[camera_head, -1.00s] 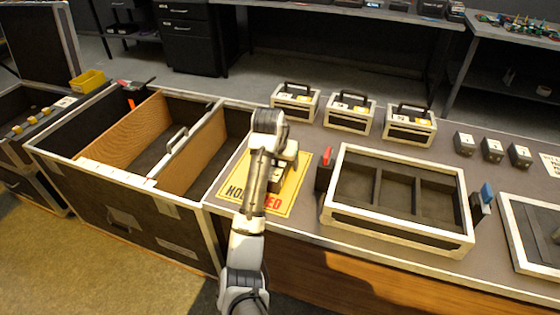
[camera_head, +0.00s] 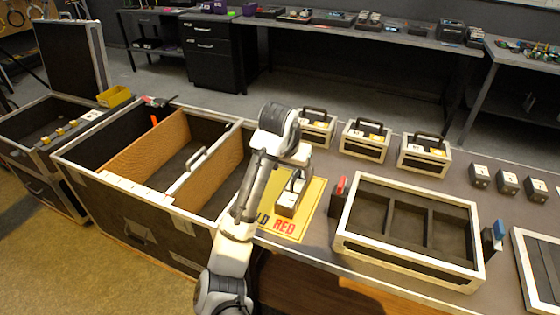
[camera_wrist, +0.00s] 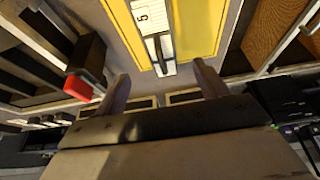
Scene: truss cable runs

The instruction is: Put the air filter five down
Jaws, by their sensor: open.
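The air filter five (camera_head: 290,199) is a small box with a white label top and a dark handle. It stands on a yellow sheet (camera_head: 310,213) with red and black lettering on the bench. In the wrist view the filter's white top (camera_wrist: 151,18), marked 5, shows against the yellow. My gripper (camera_wrist: 162,82) is open and empty, its two fingers spread to either side of the filter's near end and seemingly apart from it.
An open case with wooden dividers (camera_head: 205,170) stands to the left. A divided tray (camera_head: 400,264) with a red-topped piece (camera_head: 340,190) beside it is close on the right. Several handled boxes (camera_head: 364,140) stand behind. Bare bench lies between them.

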